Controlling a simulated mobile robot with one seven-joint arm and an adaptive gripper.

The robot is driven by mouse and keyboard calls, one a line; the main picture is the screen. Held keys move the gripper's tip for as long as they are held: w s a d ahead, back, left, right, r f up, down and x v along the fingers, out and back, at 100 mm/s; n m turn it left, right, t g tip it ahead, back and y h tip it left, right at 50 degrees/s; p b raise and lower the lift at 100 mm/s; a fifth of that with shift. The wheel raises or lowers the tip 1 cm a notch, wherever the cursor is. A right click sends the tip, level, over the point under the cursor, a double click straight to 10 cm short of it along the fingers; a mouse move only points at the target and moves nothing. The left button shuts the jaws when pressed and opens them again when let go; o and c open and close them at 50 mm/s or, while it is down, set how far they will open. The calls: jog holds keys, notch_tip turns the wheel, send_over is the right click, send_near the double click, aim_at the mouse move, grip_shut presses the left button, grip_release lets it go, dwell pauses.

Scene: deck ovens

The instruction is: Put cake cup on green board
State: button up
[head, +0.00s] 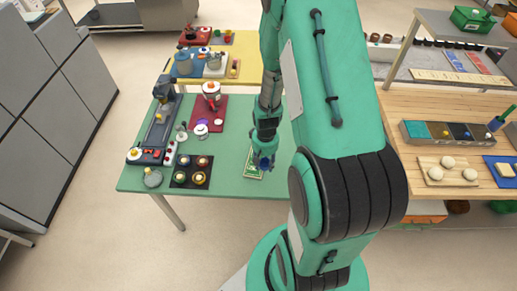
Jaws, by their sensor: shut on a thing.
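My gripper (264,158) points down over the front right of the green table. It is shut on a small dark blue thing (264,164), which looks like the cake cup, though it is too small to be sure. A small green board with pale markings (253,172) lies on the table just below and left of the fingertips. My gripper and arm hide part of it. I cannot tell whether the held thing touches the board.
Left of the board, a black mat (191,171) holds several small cups. Beyond it are a dark red board (221,110) and a blue-grey machine (160,120). A yellow table (238,63) stands behind. A wooden counter (420,108) with trays is at right.

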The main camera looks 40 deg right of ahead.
jog(key=w+d, duration=0.2)
jog(key=w, duration=0.1)
jog(key=w+d, duration=0.1)
jog(key=w, duration=0.2)
jog(key=w+d+f, duration=0.1)
jog(key=w+d, duration=0.1)
jog(key=w, duration=0.2)
jog(key=shift+d, duration=0.35)
jog(key=shift+f, duration=0.1)
jog(key=shift+f, duration=1.7)
jog(key=shift+f, duration=0.15)
jog(key=o, duration=0.9)
